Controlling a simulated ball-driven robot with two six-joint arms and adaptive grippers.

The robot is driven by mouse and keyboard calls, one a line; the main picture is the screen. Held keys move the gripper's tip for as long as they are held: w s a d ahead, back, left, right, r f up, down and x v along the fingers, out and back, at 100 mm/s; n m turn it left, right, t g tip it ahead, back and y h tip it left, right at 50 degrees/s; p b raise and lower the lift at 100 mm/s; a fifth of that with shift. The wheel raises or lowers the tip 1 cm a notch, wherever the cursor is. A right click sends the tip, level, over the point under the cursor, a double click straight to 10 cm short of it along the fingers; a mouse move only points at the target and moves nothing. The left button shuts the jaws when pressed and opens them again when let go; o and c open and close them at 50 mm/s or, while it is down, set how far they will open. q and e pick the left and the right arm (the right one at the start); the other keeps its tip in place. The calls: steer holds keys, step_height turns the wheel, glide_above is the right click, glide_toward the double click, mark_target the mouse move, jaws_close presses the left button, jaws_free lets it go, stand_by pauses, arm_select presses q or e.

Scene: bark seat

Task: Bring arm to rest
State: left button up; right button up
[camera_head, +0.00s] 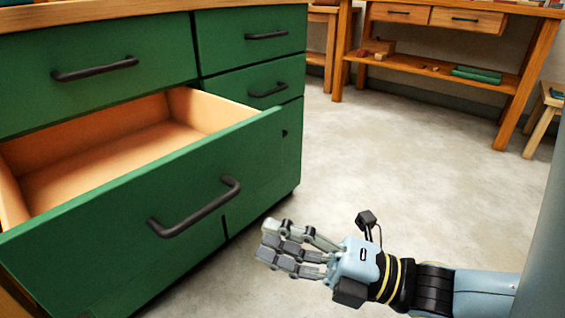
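My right arm comes in from the lower right. Its gripper (268,241) is in front of the open drawer, below and to the right of the drawer's handle. Its grey fingers point left, stretched out with small gaps between them, and hold nothing. It appears apart from the handle and the drawer front. My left gripper is not in view.
The green cabinet (120,72) fills the left. Its lower drawer (130,238) is pulled out and looks empty, with a dark handle (197,207). Grey floor (390,170) is clear to the right. A wooden workbench (440,72) and stool (548,110) stand behind.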

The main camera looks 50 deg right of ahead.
steer(key=shift+s+d, duration=0.15)
steer(key=shift+s, duration=0.15)
stand_by(0.4)
